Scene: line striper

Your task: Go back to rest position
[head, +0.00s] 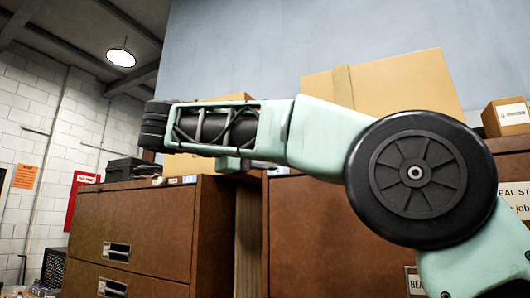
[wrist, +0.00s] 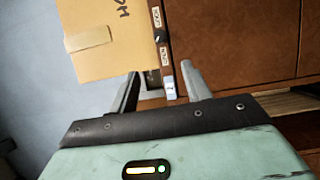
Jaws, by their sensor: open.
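My gripper (wrist: 163,80) shows in the wrist view with its two grey fingers spread apart. Nothing is between the fingertips that I can see to be held. In the head view my pale green arm reaches across from the lower right to the left, raised in front of the cabinets. The gripper's fingers cannot be made out clearly there.
Brown filing cabinets (head: 140,230) stand below and behind my arm. Cardboard boxes (head: 400,85) and a black case (head: 130,169) sit on top. Small labelled items (wrist: 169,86) line the cabinet edge near the fingers. A white block wall (head: 35,105) is at the left.

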